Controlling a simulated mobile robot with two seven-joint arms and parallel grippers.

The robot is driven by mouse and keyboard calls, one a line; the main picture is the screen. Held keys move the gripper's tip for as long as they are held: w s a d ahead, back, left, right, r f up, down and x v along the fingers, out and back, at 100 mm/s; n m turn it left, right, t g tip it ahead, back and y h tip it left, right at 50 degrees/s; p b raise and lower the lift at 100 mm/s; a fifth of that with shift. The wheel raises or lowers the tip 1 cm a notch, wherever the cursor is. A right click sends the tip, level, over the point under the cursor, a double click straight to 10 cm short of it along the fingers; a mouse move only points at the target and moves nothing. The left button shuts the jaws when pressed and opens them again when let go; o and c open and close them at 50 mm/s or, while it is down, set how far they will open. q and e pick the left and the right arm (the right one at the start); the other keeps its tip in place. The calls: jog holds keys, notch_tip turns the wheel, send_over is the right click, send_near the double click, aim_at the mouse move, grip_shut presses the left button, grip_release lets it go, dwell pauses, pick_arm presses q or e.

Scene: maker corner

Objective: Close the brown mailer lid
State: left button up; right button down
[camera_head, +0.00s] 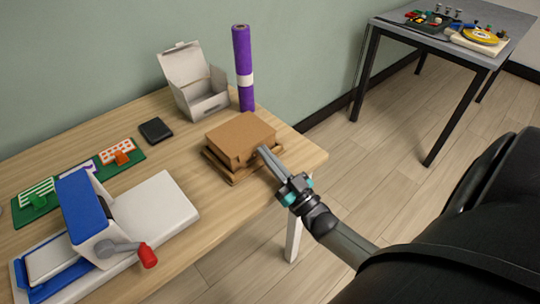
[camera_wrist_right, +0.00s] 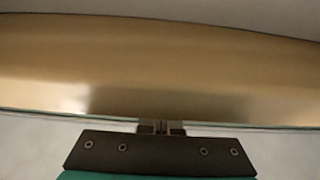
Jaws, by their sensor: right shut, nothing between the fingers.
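The brown mailer (camera_head: 241,138) sits near the right front edge of the wooden table. Its lid lies over the body; a slight gap or step shows at its front, and I cannot tell if it is fully flat. My right gripper (camera_head: 264,151) is shut and empty, with its fingertips at the mailer's right front side, touching or very close. In the right wrist view a brown-gold surface (camera_wrist_right: 160,65) fills most of the frame, just beyond the shut fingertips (camera_wrist_right: 161,127). My left gripper is not in view.
An open white box (camera_head: 199,98) and a purple roll (camera_head: 243,70) stand behind the mailer. A black square item (camera_head: 156,131) lies to its left. A blue and white machine with a red-handled crank (camera_head: 148,255) stands at the front left. A grey table (camera_head: 465,45) is at the back right.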

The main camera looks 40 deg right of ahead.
jog(key=shift+s+f, duration=0.1)
jog(key=shift+f, duration=0.35)
jog(key=v, duration=1.5)
jog(key=shift+s+d, duration=0.2)
jog(key=shift+d, duration=0.1)
